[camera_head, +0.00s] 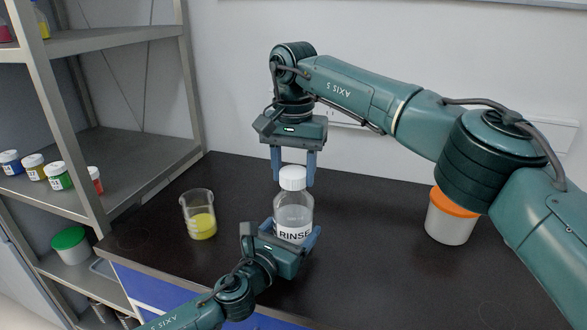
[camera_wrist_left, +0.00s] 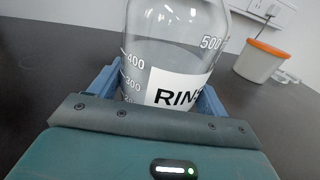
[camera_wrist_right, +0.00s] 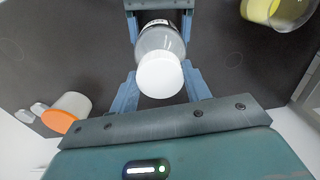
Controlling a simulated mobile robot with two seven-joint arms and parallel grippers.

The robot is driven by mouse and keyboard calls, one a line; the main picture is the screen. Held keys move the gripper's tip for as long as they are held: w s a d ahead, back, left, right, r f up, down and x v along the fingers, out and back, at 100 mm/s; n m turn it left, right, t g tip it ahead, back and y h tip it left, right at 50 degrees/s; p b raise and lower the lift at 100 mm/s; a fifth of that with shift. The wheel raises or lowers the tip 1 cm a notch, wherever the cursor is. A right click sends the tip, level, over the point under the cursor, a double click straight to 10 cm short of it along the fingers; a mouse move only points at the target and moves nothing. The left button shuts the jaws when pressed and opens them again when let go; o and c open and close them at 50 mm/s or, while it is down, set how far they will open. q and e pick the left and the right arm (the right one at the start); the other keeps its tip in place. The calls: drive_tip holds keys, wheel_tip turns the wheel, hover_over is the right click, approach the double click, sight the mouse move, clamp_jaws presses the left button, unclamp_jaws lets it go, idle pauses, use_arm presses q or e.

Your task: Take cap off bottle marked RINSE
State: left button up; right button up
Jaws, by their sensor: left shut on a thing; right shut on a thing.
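The clear bottle marked RINSE (camera_head: 294,212) stands upright at the middle of the dark bench, with its white cap (camera_head: 293,178) at the top of its neck. My left gripper (camera_head: 289,232) is shut around the bottle's body from the front; its blue fingers flank the RINSE label (camera_wrist_left: 178,90) in the left wrist view. My right gripper (camera_head: 294,180) points down from above and is shut on the cap, which shows between its fingers in the right wrist view (camera_wrist_right: 160,75). I cannot tell whether the cap is loosened.
A beaker with yellow liquid (camera_head: 200,222) stands left of the bottle. A white tub with an orange lid (camera_head: 450,222) stands to the right, partly behind my right arm. A grey shelf (camera_head: 130,145) with small jars is at the left. The bench between bottle and tub is clear.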

sight(294, 172)
use_arm(q)
drive_tip(key=shift+f, duration=0.1)
use_arm(e)
drive_tip(key=shift+r, duration=0.25)
drive_tip(key=shift+r, duration=0.85)
drive_tip(key=shift+r, duration=2)
use_arm(q)
drive_tip(key=o, duration=1.9)
